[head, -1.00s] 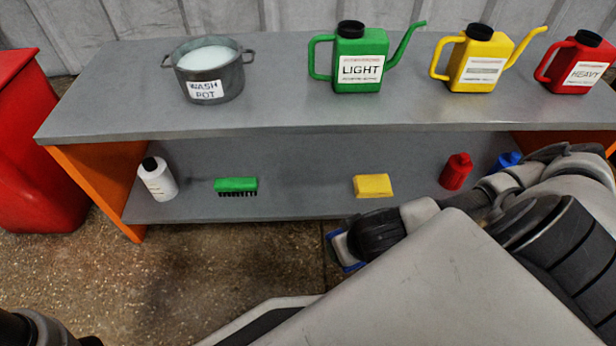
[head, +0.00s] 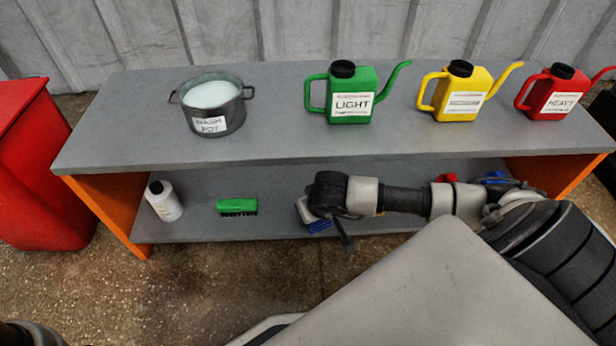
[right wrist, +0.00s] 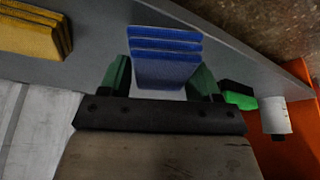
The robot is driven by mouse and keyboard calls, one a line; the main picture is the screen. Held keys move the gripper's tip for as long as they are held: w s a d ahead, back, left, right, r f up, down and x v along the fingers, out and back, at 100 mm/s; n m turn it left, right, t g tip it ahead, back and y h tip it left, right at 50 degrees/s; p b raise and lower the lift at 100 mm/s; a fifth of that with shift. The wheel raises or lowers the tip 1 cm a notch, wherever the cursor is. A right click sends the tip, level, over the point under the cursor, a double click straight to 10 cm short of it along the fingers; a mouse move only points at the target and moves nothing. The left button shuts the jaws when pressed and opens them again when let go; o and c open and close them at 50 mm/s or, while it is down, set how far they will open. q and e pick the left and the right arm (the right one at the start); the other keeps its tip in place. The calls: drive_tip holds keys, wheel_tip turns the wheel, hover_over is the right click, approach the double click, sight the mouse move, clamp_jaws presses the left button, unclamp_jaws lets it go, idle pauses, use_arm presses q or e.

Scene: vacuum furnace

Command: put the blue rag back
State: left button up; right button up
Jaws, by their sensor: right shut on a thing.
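The blue rag (head: 319,226) is a folded, layered block. It also shows in the right wrist view (right wrist: 166,58), between the two green fingers of my right gripper (right wrist: 160,80), which is shut on it. In the head view my right gripper (head: 308,212) holds the rag low at the front of the lower shelf (head: 275,222), right of the green brush (head: 237,206). Whether the rag touches the shelf cannot be told. The folded yellow rag (right wrist: 35,36) lies on the shelf in the right wrist view; my arm hides it in the head view. My left gripper is not in view.
A white bottle (head: 163,200) stands at the lower shelf's left end. The wash pot (head: 212,105) and green (head: 349,92), yellow (head: 460,90) and red (head: 556,92) cans stand on top. A red bin (head: 40,165) is at left. Shelf between brush and rag is clear.

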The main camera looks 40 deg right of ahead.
drive_tip(key=w, duration=0.1)
drive_tip(key=w+b, duration=0.1)
drive_tip(key=w, duration=0.1)
drive_tip(key=shift+w+d+f+b, duration=0.2)
drive_tip(key=shift+w+f+b, duration=0.05)
drive_tip(key=shift+w+b, duration=0.15)
drive_tip(key=shift+s+f+b, duration=0.1)
drive_tip(key=shift+f+b, duration=0.4)
drive_tip(key=shift+f, duration=0.2)
drive_tip(key=o, duration=0.9)
drive_tip(key=shift+c, duration=0.2)
